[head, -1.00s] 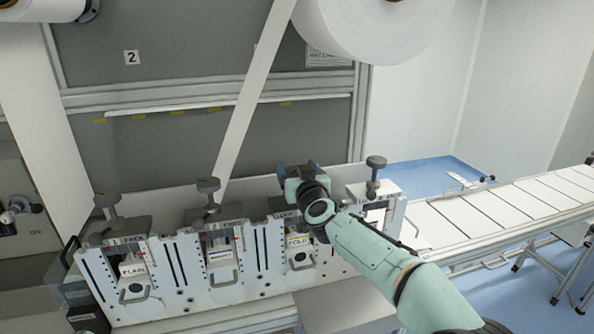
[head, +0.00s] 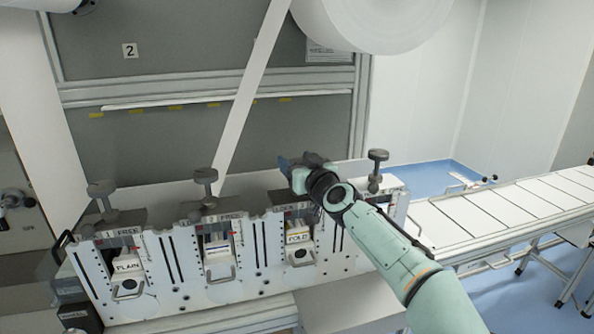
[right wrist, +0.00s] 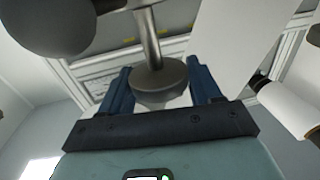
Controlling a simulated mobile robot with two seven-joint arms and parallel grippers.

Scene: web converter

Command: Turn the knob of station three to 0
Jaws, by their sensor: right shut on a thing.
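Station three (head: 299,240) is the third unit from the left on the white machine front, with a block marked FOLD (head: 298,238). My right gripper (head: 290,166) is over the top of this station and hides its knob in the head view. In the right wrist view, a round grey knob (right wrist: 160,80) on a metal stem sits between the two blue fingers of the right gripper (right wrist: 161,88). The gripper is shut on it. The knob's setting cannot be read. My left gripper is not in view.
Similar T-shaped knobs stand on station one (head: 102,190), station two (head: 205,180) and the rightmost station (head: 377,158). A white web strip (head: 250,85) runs down behind station two from above. A conveyor (head: 510,210) extends to the right.

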